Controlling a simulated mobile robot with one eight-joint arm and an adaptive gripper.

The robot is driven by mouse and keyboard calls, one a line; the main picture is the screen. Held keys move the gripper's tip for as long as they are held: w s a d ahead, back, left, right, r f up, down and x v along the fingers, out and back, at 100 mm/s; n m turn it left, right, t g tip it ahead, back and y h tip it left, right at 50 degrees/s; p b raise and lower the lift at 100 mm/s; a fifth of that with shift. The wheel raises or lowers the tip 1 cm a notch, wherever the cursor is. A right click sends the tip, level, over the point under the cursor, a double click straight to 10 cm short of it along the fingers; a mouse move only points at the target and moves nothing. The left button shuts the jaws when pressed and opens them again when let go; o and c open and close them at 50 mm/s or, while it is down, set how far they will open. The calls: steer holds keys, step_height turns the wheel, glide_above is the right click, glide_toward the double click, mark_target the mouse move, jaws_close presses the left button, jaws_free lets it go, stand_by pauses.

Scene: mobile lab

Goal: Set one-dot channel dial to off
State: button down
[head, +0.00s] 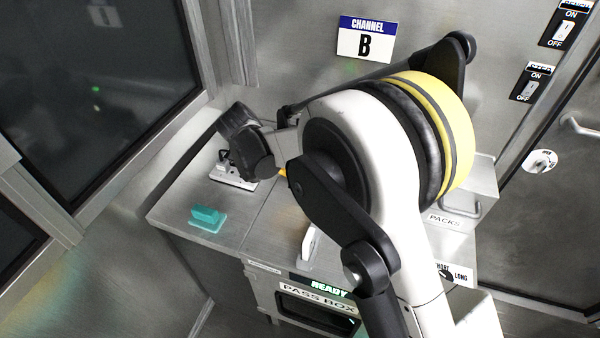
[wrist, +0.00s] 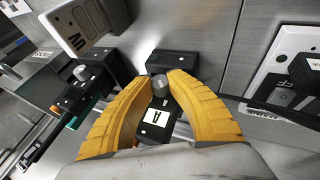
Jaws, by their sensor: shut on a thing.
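In the wrist view, my gripper (wrist: 160,80) has its two yellow fingers closed around a small grey round dial knob (wrist: 159,86). The knob sits on a black box (wrist: 153,65). A second grey knob (wrist: 82,72) stands on another black box to the left. The dot marks and the pointer settings are too small to read. In the head view my arm hides most of the gripper and the dials.
In the head view, a teal block (head: 207,217) lies on the steel counter (head: 180,195). A CHANNEL B sign (head: 365,41) is on the wall behind. ON/OFF switches (head: 562,32) are at the right.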

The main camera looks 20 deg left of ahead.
steer(key=shift+a+f+n+h+b, duration=0.15)
steer(key=shift+n+h+b, duration=0.15)
steer(key=shift+h, duration=0.7)
steer(key=shift+f+n+h+b, duration=0.1)
steer(key=shift+n+h+b, duration=0.2)
steer(key=shift+h, duration=0.7)
steer(key=c, duration=1.5)
jaws_free()
steer(key=shift+w, duration=0.1)
